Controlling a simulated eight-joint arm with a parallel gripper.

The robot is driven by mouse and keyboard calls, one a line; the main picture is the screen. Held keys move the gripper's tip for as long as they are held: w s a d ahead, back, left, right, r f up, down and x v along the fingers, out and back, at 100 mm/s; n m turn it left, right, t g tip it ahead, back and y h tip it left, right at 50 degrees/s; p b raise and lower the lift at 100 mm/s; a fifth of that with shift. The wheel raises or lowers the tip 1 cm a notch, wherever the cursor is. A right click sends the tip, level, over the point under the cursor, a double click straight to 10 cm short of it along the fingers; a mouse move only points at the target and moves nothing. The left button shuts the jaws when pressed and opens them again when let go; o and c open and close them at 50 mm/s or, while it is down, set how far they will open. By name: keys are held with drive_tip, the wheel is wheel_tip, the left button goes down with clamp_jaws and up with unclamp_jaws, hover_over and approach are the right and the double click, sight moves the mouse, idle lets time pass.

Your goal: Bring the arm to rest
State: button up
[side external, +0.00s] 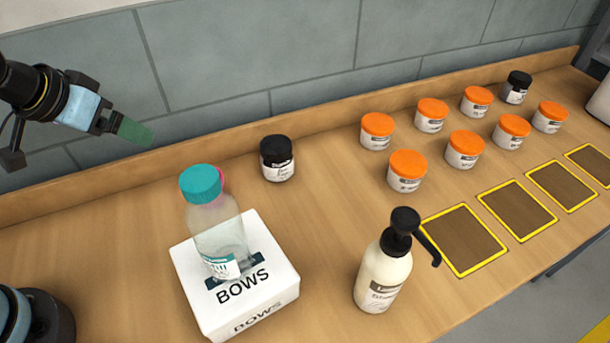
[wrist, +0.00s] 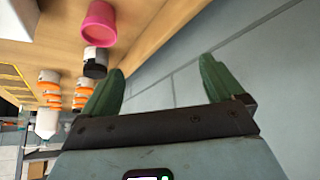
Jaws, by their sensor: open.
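My gripper (side external: 134,131) is raised at the upper left of the side external view, above the bench and near the grey wall. In the wrist view its two green fingers (wrist: 160,88) stand wide apart with nothing between them. It is open and touches nothing that I can see. The wooden bench (side external: 335,215) lies below it.
A pink cup (wrist: 98,22) shows in the wrist view. Several orange-lidded jars (side external: 407,172) stand right, near yellow-edged squares (side external: 462,240).

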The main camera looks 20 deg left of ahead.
drive_tip(key=shift+s+a+f+t, duration=0.3)
drive_tip(key=shift+s+a+f, duration=0.2)
drive_tip(key=shift+s+f, duration=0.2)
